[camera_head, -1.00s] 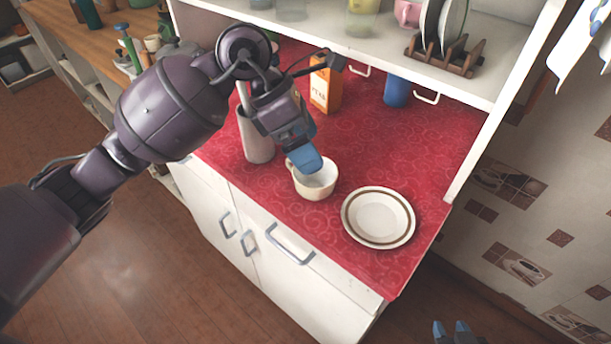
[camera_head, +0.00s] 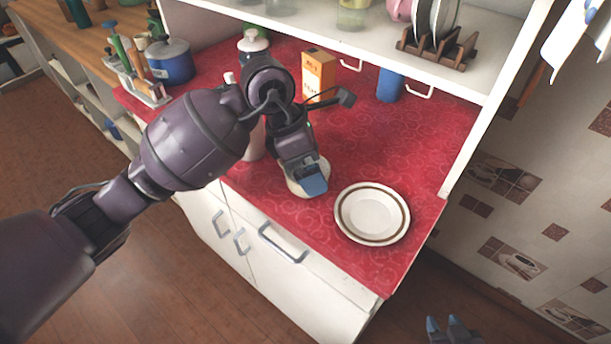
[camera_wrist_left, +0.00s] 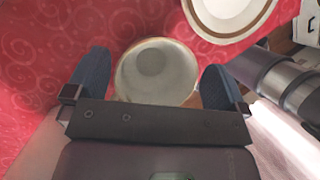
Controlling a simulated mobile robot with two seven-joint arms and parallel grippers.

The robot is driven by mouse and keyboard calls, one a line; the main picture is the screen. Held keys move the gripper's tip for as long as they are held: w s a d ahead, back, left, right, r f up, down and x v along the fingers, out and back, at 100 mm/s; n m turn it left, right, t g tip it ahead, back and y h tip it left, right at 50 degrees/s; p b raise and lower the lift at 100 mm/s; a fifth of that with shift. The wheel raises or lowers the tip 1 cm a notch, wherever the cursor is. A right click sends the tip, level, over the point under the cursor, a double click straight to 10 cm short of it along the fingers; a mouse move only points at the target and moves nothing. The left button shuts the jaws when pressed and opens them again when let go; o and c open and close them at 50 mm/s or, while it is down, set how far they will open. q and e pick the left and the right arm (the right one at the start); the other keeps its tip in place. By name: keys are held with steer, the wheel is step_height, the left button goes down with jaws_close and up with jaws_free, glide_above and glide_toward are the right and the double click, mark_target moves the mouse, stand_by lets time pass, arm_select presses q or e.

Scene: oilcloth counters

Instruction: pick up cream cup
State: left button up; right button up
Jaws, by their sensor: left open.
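The cream cup (camera_head: 294,187) stands upright on the red counter (camera_head: 375,150), partly hidden behind my left gripper (camera_head: 309,184) in the head view. In the left wrist view I look down into the empty cup (camera_wrist_left: 157,70). The open left gripper (camera_wrist_left: 155,82) has one blue finger on each side of it. Narrow gaps show beside the cup, but I cannot tell how far down the fingers reach. My right gripper (camera_head: 445,323) is open and empty, low at the bottom right, away from the counter.
A brown-ringed plate (camera_head: 372,212) lies right of the cup. A pale cylinder (camera_head: 255,143) stands close behind my left wrist. An orange carton (camera_head: 318,72) and a blue cup (camera_head: 389,87) stand farther back. A shelf (camera_head: 400,65) overhangs the back of the counter.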

arm_select(q)
steer(key=shift+x, duration=1.2)
steer(key=shift+c, duration=0.5)
steer(key=c, duration=0.8)
steer(key=shift+r, duration=0.1)
step_height(320, 180, up, 20)
steer(key=p, duration=0.1)
